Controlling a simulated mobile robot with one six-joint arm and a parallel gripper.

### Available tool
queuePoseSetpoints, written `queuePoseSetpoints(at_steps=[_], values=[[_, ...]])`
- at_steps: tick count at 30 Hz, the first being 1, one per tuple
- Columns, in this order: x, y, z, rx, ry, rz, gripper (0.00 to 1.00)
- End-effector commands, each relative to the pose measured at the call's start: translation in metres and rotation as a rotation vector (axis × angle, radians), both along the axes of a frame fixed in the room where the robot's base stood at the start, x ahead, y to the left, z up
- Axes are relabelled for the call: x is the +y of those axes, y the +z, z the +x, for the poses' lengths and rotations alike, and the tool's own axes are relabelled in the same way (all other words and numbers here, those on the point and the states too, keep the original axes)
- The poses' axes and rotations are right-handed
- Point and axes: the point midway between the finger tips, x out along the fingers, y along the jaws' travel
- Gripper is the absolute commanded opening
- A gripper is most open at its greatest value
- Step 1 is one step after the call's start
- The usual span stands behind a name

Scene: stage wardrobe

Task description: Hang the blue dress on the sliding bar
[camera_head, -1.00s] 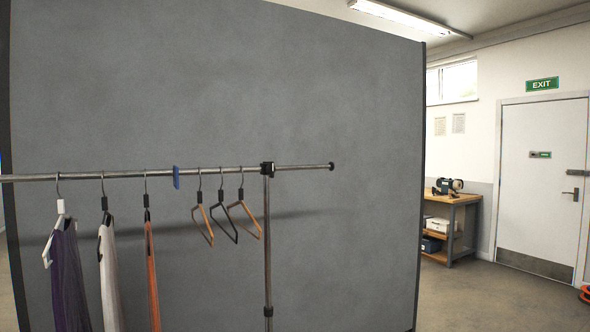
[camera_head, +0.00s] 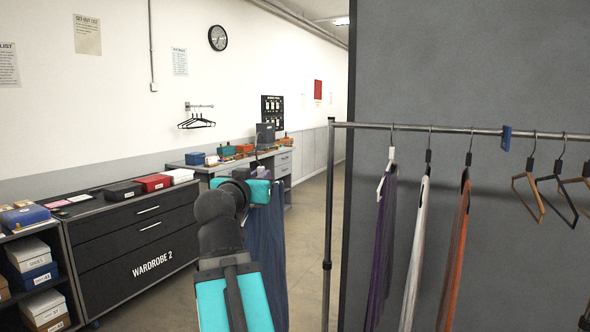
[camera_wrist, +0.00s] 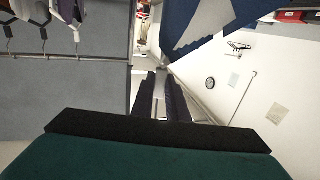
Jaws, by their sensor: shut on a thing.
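The blue dress (camera_head: 266,255) hangs from my gripper (camera_head: 262,174) in the head view, left of the rack. My gripper is shut on its hanger; my arm partly hides the grip. Blue cloth (camera_wrist: 205,22) also shows at the top of the wrist view, beyond the dark fingers (camera_wrist: 160,90). The rack's metal bar (camera_head: 450,128) runs from the middle to the right edge, clear of the dress. The bar's thinner right end, seen earlier, is out of the current head view.
Purple (camera_head: 382,245), white (camera_head: 418,255) and orange (camera_head: 457,255) garments hang on the bar. A blue tag (camera_head: 506,137) separates them from empty hangers (camera_head: 556,190). A grey partition (camera_head: 470,60) stands behind. A black drawer unit (camera_head: 135,240) is at left; floor (camera_head: 308,215) shows between.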

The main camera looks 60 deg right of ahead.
Motion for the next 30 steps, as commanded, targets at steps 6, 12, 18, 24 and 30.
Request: queuePoseSetpoints(at_steps=[6,12,18,24,30], values=[[0.027,-0.023,0.064,0.002,0.15,-0.001,0.0],[0.057,-0.044,0.117,0.001,0.282,0.0,0.0],[0.092,-0.065,0.167,0.0,0.41,0.001,0.0],[0.133,-0.086,0.212,0.0,0.536,0.0,0.0],[0.179,-0.108,0.253,0.0,0.657,0.0,0.0]])
